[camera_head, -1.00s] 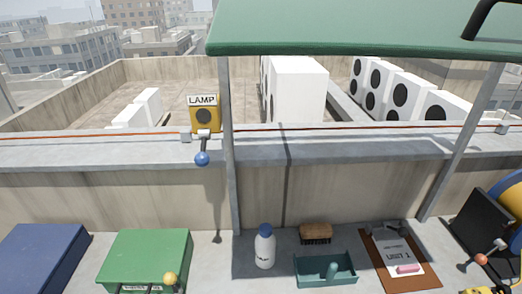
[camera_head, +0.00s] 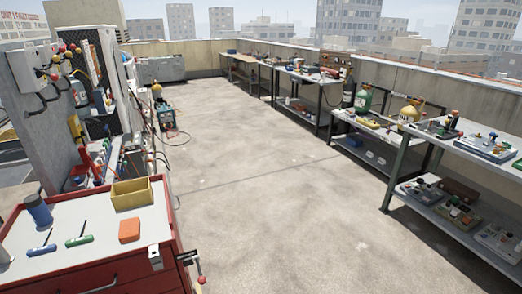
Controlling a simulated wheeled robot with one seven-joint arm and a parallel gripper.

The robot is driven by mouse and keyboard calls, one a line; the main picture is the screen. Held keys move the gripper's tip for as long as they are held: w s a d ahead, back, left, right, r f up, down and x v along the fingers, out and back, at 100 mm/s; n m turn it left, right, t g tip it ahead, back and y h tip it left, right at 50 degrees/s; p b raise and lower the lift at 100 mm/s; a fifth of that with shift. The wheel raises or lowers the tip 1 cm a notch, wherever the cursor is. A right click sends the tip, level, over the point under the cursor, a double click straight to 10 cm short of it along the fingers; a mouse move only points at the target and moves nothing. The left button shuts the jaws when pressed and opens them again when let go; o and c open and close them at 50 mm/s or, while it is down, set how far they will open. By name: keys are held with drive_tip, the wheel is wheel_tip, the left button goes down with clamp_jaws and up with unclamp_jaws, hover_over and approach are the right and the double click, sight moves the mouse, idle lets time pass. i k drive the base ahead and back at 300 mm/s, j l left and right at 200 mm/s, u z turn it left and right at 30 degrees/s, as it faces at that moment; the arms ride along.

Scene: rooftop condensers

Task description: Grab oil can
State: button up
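I cannot pick out an oil can for certain. A small yellow object (camera_head: 409,113) with a darker top stands on the right-hand workbench, too small to identify. A green bottle-shaped container (camera_head: 363,98) stands behind it, farther along the bench. Another yellowish item (camera_head: 157,92) sits near a teal machine at the left back. My gripper is not in view.
A red cabinet (camera_head: 100,275) with a white top stands at the near left, carrying a yellow bin (camera_head: 131,194) and an orange block (camera_head: 129,231). Workbenches (camera_head: 452,138) line the right wall. A teal machine (camera_head: 167,116) stands at left. The middle concrete floor (camera_head: 260,190) is clear.

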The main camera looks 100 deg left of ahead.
sight(37, 207)
drive_tip(key=u, duration=4.2)
drive_tip(key=i+j, duration=0.1)
drive_tip(key=j, duration=0.3)
drive_tip(key=i+j, duration=0.15)
drive_tip(key=j, duration=0.25)
drive_tip(key=i+j, duration=0.1)
drive_tip(key=j, duration=0.3)
drive_tip(key=i+j, duration=0.15)
drive_tip(key=j, duration=0.25)
drive_tip(key=i+j+z, duration=0.1)
drive_tip(key=j, duration=0.3)
